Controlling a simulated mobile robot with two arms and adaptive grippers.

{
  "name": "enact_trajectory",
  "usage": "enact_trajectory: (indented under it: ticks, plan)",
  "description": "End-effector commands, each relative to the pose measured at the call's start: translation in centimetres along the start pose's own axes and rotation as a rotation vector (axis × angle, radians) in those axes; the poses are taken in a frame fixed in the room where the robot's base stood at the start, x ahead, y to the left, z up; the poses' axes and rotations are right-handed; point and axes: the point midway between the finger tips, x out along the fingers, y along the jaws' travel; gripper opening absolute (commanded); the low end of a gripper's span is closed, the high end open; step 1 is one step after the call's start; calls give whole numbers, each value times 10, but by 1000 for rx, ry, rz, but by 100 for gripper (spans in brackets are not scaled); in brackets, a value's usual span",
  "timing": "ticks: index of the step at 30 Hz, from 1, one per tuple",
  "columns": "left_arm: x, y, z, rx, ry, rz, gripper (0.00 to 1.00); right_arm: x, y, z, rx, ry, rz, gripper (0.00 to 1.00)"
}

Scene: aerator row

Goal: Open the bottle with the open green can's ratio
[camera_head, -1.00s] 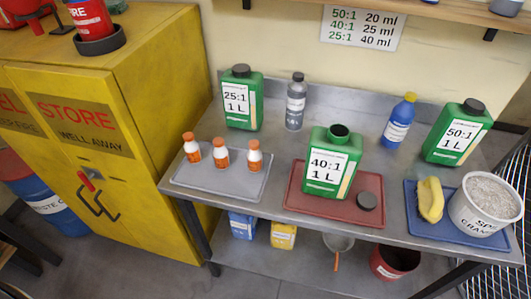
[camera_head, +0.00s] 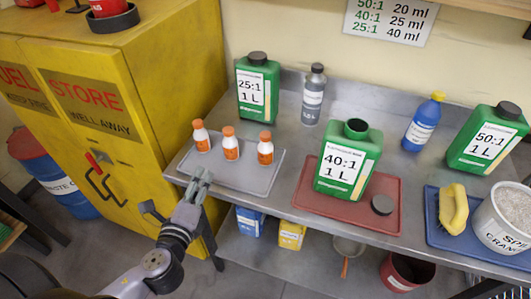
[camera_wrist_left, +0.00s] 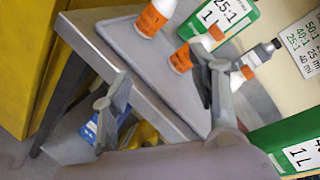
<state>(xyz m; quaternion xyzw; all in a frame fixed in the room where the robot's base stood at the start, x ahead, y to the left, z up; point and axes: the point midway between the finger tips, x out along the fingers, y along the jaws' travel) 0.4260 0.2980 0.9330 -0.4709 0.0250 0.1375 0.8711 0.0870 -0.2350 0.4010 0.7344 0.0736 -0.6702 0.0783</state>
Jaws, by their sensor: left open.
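The open green can (camera_head: 346,165) has no cap on its neck and is labelled 40:1, 1 L. It stands on a red tray (camera_head: 390,222) with a dark round cap (camera_head: 382,204) lying beside it. Three small white bottles with orange caps and labels, left (camera_head: 201,138), middle (camera_head: 230,146) and right (camera_head: 265,150), stand upright on a grey tray (camera_head: 235,182); their fine print is unreadable. They also show in the left wrist view (camera_wrist_left: 154,18). My left gripper (camera_head: 174,194) is open and empty, in front of the grey tray's near left edge. My right gripper is out of view.
Closed green cans 25:1 (camera_head: 258,95) and 50:1 (camera_head: 488,138), a grey bottle (camera_head: 313,98) and a blue bottle (camera_head: 422,125) stand behind. A wall sign (camera_head: 390,18) reads 50:1 20 ml, 40:1 25 ml, 25:1 40 ml. A yellow cabinet (camera_head: 150,130) flanks the bench's left.

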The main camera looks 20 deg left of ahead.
Motion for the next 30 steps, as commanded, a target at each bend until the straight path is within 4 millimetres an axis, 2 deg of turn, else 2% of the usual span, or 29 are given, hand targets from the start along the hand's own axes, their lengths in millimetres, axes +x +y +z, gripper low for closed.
enact_trajectory:
  ticks: [1,4,6,10,14,17,30]
  plan:
    - [0,-19,-3,193,24,-109,55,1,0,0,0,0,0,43]
    - [-6,-46,-18,531,55,-296,55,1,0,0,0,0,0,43]
    - [-12,-56,-29,718,70,-397,55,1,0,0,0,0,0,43]
    - [-20,-63,-45,933,84,-511,55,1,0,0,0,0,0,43]
    - [-19,-68,-50,998,86,-546,55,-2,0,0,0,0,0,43]
    - [-10,-74,-52,997,83,-545,55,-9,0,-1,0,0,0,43]
    - [54,-104,-73,991,82,-543,55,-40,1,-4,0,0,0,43]
